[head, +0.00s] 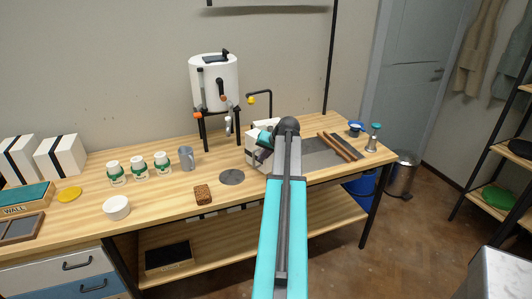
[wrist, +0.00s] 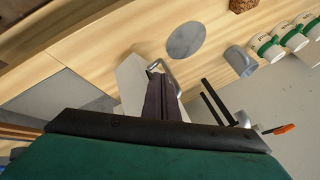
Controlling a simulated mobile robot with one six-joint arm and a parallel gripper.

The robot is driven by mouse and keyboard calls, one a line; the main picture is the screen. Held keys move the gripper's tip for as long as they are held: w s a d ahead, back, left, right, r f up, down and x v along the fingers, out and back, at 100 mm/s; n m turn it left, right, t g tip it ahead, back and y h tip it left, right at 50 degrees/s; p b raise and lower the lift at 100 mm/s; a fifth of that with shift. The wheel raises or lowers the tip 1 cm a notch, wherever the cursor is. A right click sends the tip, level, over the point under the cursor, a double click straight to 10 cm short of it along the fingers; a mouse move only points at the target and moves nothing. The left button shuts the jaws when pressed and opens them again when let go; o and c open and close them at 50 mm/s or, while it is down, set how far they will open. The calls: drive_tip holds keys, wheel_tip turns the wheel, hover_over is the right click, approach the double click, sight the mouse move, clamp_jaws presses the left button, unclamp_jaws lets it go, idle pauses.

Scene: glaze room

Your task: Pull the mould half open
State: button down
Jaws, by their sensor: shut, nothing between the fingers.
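The white mould block (head: 252,151) stands on the wooden table right of centre in the head view, partly hidden behind my arm. In the wrist view the white block (wrist: 130,82) shows beside my fingers, with a grey metal loop handle (wrist: 174,75) on it. My gripper (wrist: 158,76) is shut and empty, its fingertips at the handle's loop. I cannot tell whether the fingers are inside the loop or only in front of it. The seam between the mould halves is not clear in either view.
A grey disc (head: 231,177), a brown sponge (head: 203,194) and a grey mug (head: 186,158) are left of the mould. A white tank (head: 213,85) on black legs stands behind. Brown sticks (head: 338,146) lie on a grey mat at right.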

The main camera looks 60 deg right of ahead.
drive_tip(key=shift+x, duration=1.4)
drive_tip(key=shift+s, duration=0.1)
